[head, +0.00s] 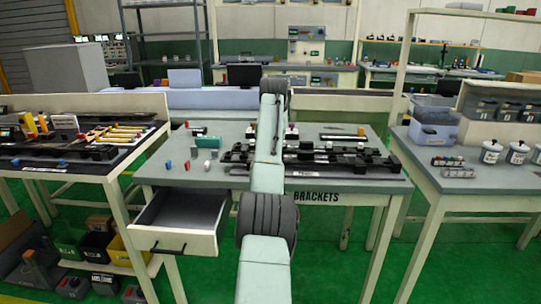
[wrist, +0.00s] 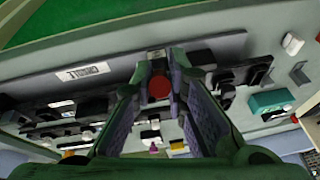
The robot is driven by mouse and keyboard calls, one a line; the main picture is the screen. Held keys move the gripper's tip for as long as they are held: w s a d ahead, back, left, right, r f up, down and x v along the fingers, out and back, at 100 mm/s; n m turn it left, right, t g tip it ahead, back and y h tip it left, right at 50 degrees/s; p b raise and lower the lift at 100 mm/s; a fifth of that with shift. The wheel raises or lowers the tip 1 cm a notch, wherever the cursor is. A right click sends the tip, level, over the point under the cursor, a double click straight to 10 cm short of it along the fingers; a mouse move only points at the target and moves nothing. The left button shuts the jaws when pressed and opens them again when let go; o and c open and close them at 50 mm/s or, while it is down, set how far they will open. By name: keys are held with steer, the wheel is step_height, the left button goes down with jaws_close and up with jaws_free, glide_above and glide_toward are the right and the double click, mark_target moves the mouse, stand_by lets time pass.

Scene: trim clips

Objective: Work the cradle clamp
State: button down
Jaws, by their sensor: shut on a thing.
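In the wrist view, the two fingers of my gripper (wrist: 162,74) are closed in on a round red knob (wrist: 158,89), with a dark part just beyond it. I take the knob to be part of the clamp; the fingers hide its sides. A long dark cradle bar (wrist: 210,50) with a white label (wrist: 84,73) runs across the view behind the fingertips. In the head view, the dark cradle assembly (head: 345,161) lies along the front of the grey table. My arm crosses its middle and hides the gripper and the knob there.
A teal block (head: 208,142) and several small red, blue and white blocks stand at the table's left. An open, empty-looking drawer (head: 178,238) juts out at the front left. Side benches hold yellow-handled tools (head: 112,133) at left and white jars (head: 491,152) at right.

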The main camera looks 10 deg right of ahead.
steer(key=shift+f, duration=0.1)
steer(key=c, duration=1.6)
jaws_free()
steer(key=v, duration=1.2)
